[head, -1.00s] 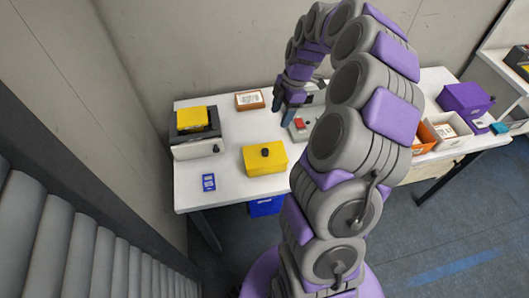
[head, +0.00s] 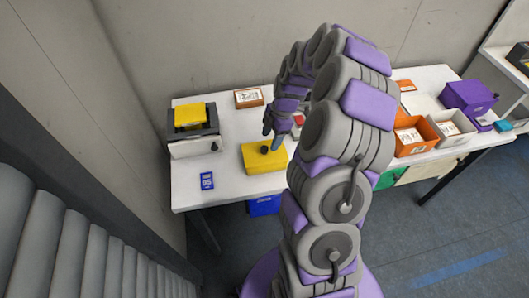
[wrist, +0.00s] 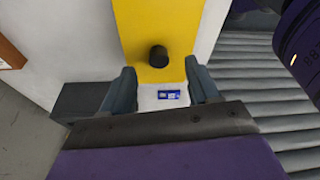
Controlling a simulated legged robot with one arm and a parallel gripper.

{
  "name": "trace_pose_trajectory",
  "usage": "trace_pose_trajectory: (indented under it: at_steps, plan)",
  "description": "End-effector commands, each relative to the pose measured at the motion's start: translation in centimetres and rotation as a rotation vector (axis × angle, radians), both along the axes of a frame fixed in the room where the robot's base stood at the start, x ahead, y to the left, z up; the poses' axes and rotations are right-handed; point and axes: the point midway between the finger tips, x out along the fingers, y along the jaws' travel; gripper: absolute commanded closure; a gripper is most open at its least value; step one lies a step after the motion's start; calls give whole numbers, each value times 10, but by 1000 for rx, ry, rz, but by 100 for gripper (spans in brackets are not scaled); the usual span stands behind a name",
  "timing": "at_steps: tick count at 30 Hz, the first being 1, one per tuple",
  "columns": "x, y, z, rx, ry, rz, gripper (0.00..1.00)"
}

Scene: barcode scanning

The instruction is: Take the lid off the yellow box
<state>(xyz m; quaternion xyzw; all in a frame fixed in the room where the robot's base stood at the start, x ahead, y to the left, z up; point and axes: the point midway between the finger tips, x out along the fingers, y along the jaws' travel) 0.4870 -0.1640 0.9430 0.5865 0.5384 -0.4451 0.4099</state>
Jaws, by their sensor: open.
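The yellow box (head: 266,162) with a lid sits on the white table. A dark round knob (head: 264,150) stands on its top. My gripper (head: 272,134) is open and empty, pointing down just behind and above the box. In the wrist view, the open fingers of my gripper (wrist: 162,84) are at either side of the picture's middle. The knob (wrist: 158,57) appears just beyond the gap between them, on the yellow top (wrist: 156,22). The fingers look clear of the knob. The seam between lid and box is not clear.
At the table's left stands a grey device (head: 195,147) with a yellow block (head: 190,115) on it. A blue card (head: 207,181) lies front left. A brown tray (head: 249,98) is at the back. Orange (head: 416,145) and purple (head: 467,96) boxes stand right. My arm hides the table's middle.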

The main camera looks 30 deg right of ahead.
Motion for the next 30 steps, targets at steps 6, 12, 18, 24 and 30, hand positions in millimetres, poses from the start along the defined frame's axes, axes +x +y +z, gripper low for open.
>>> trace_pose_trajectory:
  at_steps: [6,12,18,24,30]
  plan:
    - [4,14,-30,1,6,3,39]
    - [4,18,-46,1,4,1,39]
    - [5,18,-45,1,3,1,42]
    - [5,18,-45,1,3,1,61]
    - [5,18,-45,1,4,1,80]
